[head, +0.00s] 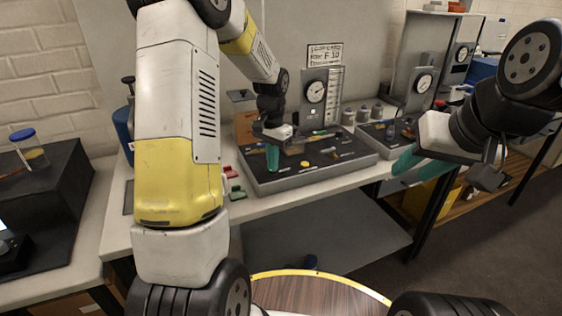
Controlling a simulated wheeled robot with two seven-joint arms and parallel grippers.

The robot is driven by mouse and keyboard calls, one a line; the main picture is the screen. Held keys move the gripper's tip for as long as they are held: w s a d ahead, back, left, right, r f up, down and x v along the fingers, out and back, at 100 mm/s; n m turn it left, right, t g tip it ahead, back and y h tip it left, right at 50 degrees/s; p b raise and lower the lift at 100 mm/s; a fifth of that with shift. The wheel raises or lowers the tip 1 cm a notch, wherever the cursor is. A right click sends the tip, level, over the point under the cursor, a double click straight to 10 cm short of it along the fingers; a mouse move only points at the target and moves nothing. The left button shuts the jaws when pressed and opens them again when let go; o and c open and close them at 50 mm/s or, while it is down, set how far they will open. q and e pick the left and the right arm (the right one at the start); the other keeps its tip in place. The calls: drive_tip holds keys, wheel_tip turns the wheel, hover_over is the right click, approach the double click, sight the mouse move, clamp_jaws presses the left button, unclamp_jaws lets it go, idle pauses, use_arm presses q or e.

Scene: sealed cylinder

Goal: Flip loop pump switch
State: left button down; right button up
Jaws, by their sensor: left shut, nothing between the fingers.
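A dark control panel (285,181) with a grey rim lies on the bench and carries small switches, knobs and a yellow button (304,163). Its labels are too small to read, so I cannot tell which control is the loop pump switch. My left gripper (272,160) is shut and empty, its teal fingertips pointing down over the panel's left part. I cannot tell whether they touch it, and they hide what lies behind them. My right gripper (408,166) is off to the right, in front of the bench edge, away from the panel; its teal fingers overlap in view.
A round gauge (316,92) stands on a plate behind the panel. A second panel with a gauge (423,83) is to the right. Red and green blocks (233,184) lie left of the panel. A round wooden tabletop (318,297) is at the front.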

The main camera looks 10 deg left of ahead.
use_arm(q)
drive_tip(key=shift+f, duration=0.5)
drive_tip(key=shift+r, duration=3.55)
drive_tip(key=s+r+n+t, duration=0.1)
drive_tip(key=s+r, duration=0.3)
drive_tip(key=s, duration=0.4)
drive_tip(key=s+d+r+n+t+h, duration=0.1)
drive_tip(key=s+r+n+t, duration=0.1)
drive_tip(key=s, duration=0.6)
drive_tip(key=s+d+r+n+t+h, duration=0.1)
drive_tip(key=s+r+t, duration=0.2)
drive_tip(key=s+r, duration=0.3)
drive_tip(key=shift+s+r+n, duration=0.3)
drive_tip(key=shift+s+r, duration=0.1)
drive_tip(key=shift+s, duration=0.75)
drive_tip(key=shift+w, duration=0.1)
